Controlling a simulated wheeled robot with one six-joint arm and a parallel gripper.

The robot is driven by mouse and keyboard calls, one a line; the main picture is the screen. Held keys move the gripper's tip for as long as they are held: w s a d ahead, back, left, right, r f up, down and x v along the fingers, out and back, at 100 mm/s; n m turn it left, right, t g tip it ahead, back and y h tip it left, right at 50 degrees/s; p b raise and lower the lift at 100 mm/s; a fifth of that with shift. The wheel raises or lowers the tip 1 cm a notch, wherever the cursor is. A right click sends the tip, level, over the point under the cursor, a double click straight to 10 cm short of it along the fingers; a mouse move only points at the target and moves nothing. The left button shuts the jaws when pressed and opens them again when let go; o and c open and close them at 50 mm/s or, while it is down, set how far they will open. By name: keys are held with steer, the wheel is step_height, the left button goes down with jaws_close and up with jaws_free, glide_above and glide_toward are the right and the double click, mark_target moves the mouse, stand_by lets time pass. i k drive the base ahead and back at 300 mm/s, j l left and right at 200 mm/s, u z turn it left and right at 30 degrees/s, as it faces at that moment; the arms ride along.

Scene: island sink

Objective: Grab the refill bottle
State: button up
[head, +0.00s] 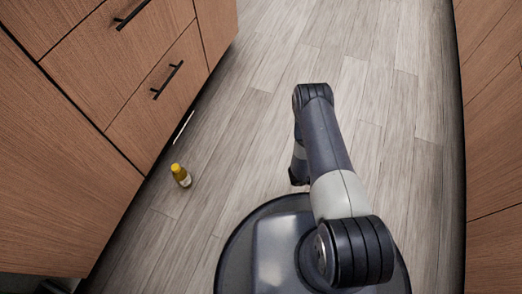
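The dark end of the arm, where my gripper (296,178) is, shows only in part behind the arm link. It is to the right of the bottle and well apart from it. Its fingers cannot be made out.
Wooden cabinets with black handles (167,80) line the left side, close to the bottle. Another wooden cabinet front (495,130) runs along the right edge. The plank floor (255,125) between them is clear apart from the bottle.

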mark_target(183, 178)
steer(key=i+u, duration=0.15)
steer(key=u, duration=0.3)
steer(key=i+l+u, duration=0.1)
steer(key=u, duration=0.35)
steer(key=i+l+u, duration=0.1)
steer(key=u, duration=0.35)
steer(key=i+l+u, duration=0.1)
steer(key=l+u, duration=0.15)
steer(key=u, duration=0.2)
steer(key=i+l+u, duration=0.1)
steer(key=u, duration=0.35)
steer(key=l+u, duration=0.25)
steer(key=u, duration=0.2)
steer(key=i+l+u, duration=0.1)
steer(key=l+u, duration=0.15)
steer(key=u, duration=0.2)
steer(key=l+u, duration=0.2)
steer(key=u, duration=0.2)
steer(key=l+u, duration=0.25)
steer(key=u, duration=0.2)
